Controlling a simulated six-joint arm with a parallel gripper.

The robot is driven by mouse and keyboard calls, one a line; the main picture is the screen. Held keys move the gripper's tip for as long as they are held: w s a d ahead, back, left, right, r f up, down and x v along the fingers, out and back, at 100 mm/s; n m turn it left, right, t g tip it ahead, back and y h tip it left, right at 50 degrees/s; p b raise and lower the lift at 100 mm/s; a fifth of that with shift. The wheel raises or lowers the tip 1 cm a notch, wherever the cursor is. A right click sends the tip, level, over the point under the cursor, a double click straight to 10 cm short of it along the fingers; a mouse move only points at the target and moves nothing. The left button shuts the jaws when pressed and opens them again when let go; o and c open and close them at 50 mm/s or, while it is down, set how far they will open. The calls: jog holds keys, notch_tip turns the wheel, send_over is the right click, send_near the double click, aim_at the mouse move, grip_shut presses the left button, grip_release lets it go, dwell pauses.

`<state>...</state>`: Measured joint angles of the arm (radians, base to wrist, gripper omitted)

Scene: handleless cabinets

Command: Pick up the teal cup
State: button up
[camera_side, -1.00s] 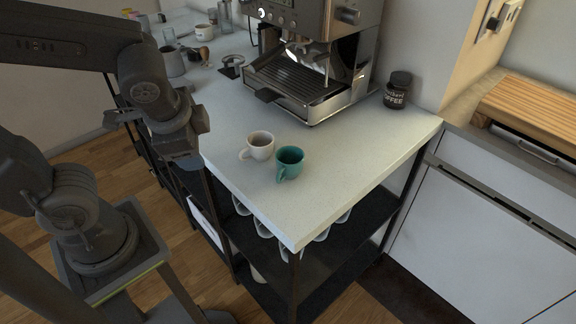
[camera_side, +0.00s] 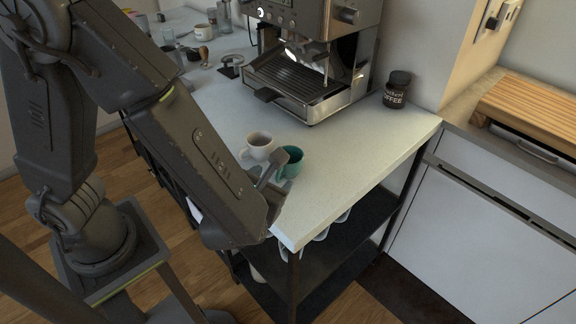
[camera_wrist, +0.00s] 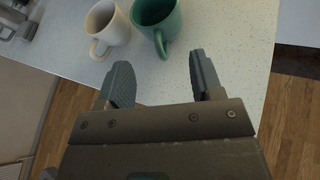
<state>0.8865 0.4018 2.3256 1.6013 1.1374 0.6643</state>
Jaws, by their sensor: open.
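The teal cup (camera_side: 291,163) stands upright on the white countertop near its front corner, partly hidden by my gripper in the side view. In the wrist view the teal cup (camera_wrist: 157,20) is at the top, with its handle pointing down toward my gripper. My gripper (camera_wrist: 158,78) is open and empty, its two fingers apart just short of the cup's handle. In the side view my gripper (camera_side: 276,172) is at the counter edge, close to the cup.
A white cup (camera_side: 257,147) stands close to the left of the teal cup. An espresso machine (camera_side: 310,70) and a dark coffee jar (camera_side: 397,90) stand behind. The countertop (camera_side: 350,160) to the right of the teal cup is clear. A shelf (camera_side: 330,260) lies below.

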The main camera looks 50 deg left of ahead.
aim_at(277, 175)
jog(key=x, duration=0.5)
jog(key=shift+w+a+f, duration=0.1)
jog(key=shift+w, duration=0.05)
jog(key=shift+c, duration=0.2)
grip_shut()
dwell(0.3)
